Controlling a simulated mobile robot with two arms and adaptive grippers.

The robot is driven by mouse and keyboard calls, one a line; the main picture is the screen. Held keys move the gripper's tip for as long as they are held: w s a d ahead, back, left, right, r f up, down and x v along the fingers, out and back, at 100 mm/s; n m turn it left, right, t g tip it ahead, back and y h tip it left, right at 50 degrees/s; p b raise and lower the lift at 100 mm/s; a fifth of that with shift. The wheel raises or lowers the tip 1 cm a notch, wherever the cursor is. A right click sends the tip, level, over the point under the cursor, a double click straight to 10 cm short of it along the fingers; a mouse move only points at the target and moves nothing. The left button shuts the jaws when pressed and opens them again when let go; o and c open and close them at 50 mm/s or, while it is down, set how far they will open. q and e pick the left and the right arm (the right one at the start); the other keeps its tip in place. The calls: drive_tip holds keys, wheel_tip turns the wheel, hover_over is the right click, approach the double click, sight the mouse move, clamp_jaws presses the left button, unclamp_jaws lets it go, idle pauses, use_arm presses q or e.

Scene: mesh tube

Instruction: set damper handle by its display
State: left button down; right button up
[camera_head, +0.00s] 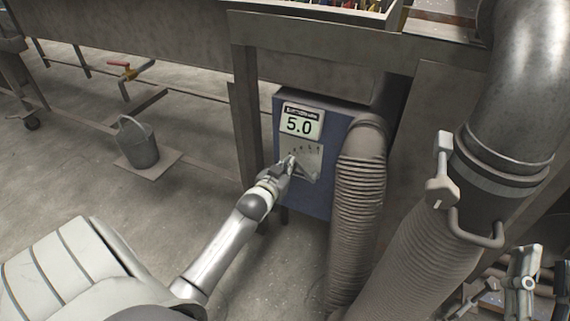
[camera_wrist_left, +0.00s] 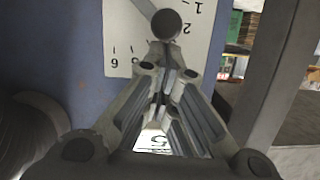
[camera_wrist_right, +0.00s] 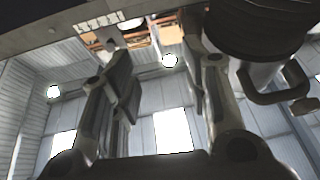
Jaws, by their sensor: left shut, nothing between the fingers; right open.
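A blue box (camera_head: 308,190) carries a display (camera_head: 301,122) that reads 5.0. Below it is a light scale plate (camera_head: 312,152). In the left wrist view the plate (camera_wrist_left: 120,48) shows numbers upside down, and a grey handle with a dark round knob (camera_wrist_left: 166,24) lies across it. My left gripper (camera_head: 291,166) is at the plate, shut and empty; its fingertips (camera_wrist_left: 163,52) appear right at the knob. I cannot tell whether they touch it. My right gripper (camera_wrist_right: 158,60) is open and empty; in the head view it is at the lower right.
A large metal duct (camera_head: 515,95) with a white lever (camera_head: 442,170) and a loop handle (camera_head: 478,240) stands at the right. A bench leg (camera_head: 245,120) is left of the box. A bucket (camera_head: 138,145) stands farther left.

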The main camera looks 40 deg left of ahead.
drive_tip(key=s+d+f+g+h+p, duration=0.1)
drive_tip(key=d+f+g+h+p, duration=0.1)
drive_tip(key=f+g, duration=0.45)
drive_tip(key=s+d+f+g+h+p, duration=0.2)
drive_tip(key=f+g, duration=0.2)
drive_tip(key=f, duration=0.6)
drive_tip(key=s+d+f+m+g+h+p, duration=0.1)
drive_tip(key=s+d+f+g+p, duration=0.1)
drive_tip(key=s+f+g, duration=0.35)
drive_tip(key=s+d+f+g+h+p, duration=0.1)
drive_tip(key=s+d+f+g, duration=0.15)
drive_tip(key=s, duration=0.55)
use_arm(q)
drive_tip(key=s+d+r+p, duration=0.4)
drive_tip(key=s+r, duration=0.3)
drive_tip(key=s, duration=0.2)
use_arm(e)
wheel_tip(320, 180, down, 6)
drive_tip(key=w+a, duration=0.2)
use_arm(q)
drive_tip(key=w+a+f+b, duration=0.3)
drive_tip(key=w+f, duration=0.3)
drive_tip(key=w, duration=0.3)
drive_tip(key=shift+a+f+m+b, duration=0.2)
drive_tip(key=shift+f+m+b, duration=0.15)
drive_tip(key=shift+b, duration=0.25)
use_arm(e)
wheel_tip(320, 180, up, 6)
drive_tip(key=shift+s+r, duration=0.15)
drive_tip(key=shift+s, duration=0.2)
